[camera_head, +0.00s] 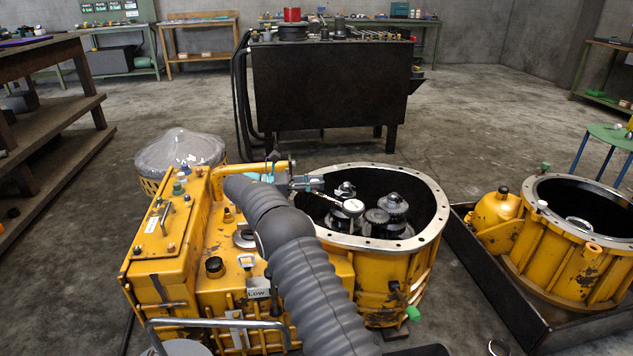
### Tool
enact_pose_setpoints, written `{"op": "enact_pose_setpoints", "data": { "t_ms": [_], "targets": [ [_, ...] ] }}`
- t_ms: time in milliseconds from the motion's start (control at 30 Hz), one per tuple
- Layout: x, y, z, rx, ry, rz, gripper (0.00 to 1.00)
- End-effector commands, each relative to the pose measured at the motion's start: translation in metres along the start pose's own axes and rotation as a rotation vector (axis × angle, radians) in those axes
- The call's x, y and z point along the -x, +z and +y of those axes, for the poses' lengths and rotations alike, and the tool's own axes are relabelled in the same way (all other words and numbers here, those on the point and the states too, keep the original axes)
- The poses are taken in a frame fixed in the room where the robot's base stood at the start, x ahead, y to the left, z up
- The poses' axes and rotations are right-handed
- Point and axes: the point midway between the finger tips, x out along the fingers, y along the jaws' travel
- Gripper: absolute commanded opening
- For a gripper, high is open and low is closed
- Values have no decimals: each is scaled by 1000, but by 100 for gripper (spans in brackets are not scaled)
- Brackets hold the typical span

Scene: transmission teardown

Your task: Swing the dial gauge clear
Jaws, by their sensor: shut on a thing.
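The dial gauge (352,205) shows its small pale round face over the open bell of the yellow transmission housing (372,278). A thin arm runs from the gauge back left toward my gripper. My gripper (316,183) is above the left rim of the bell, shut on the dial gauge's arm as far as I can tell. The fingertips are small and the exact contact is hard to see. Dark gears and shafts (390,215) stand inside the bell just below and beside the gauge. My grey sleeved arm hides part of the housing's top.
A pale metal flange (437,215) with bolt holes rims the bell. A second yellow housing (570,250) sits in a black tray (480,275) at right. A covered part (180,150) stands behind left. A dark bench (330,85) is at the back, with open floor before it.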

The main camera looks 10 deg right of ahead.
Motion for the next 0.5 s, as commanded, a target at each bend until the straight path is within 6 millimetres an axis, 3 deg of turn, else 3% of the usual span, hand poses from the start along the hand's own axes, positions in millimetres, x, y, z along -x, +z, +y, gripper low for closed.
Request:
{"op": "enact_pose_setpoints", "data": {
  "t_ms": [233,267,367,500],
  "targets": [
    [-1,1,0,-1,-2,-1,0],
    [-1,1,0,-1,-2,-1,28],
    [-1,1,0,-1,-2,-1,52],
    [0,0,0,0,-1,-1,52]
  ]
}}
